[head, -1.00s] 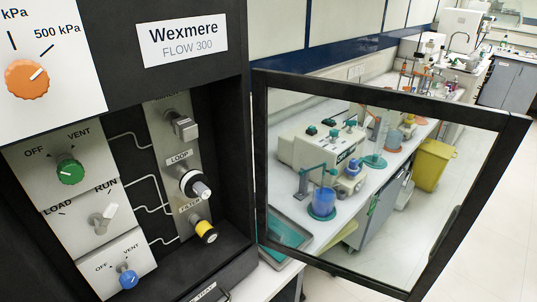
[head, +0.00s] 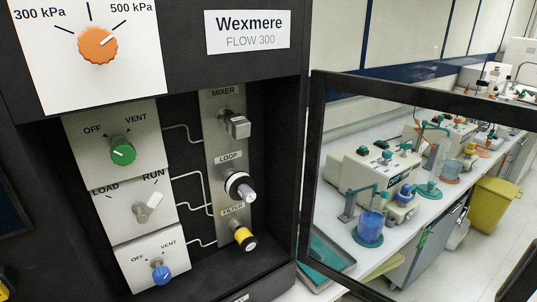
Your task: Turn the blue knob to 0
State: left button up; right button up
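The blue knob (head: 161,275) sits on the lowest white plate (head: 134,268) inside the dark cabinet, at the lower left of the head view. The plate has the labels OFF, to the knob's upper left, and VENT, above it. A small pale mark shows near the knob's upper left edge. It is too small to tell exactly where it points. I see no 0 printed by this knob. Neither of my grippers is in view, and nothing touches the knob.
Above it are a grey LOAD/RUN lever (head: 148,207), a green knob (head: 122,151) and an orange pressure knob (head: 97,45). MIXER, LOOP and FILTER fittings stand on a metal strip (head: 222,146) to the right. An open framed door (head: 311,170) swings out to the right.

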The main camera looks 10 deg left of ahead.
aim_at(161, 275)
jog(key=j+u, duration=0.1)
jog(key=u, duration=0.25)
jog(key=j+u, duration=0.1)
jog(key=u, duration=0.2)
jog(key=i+u, duration=0.1)
jog(key=u, duration=0.25)
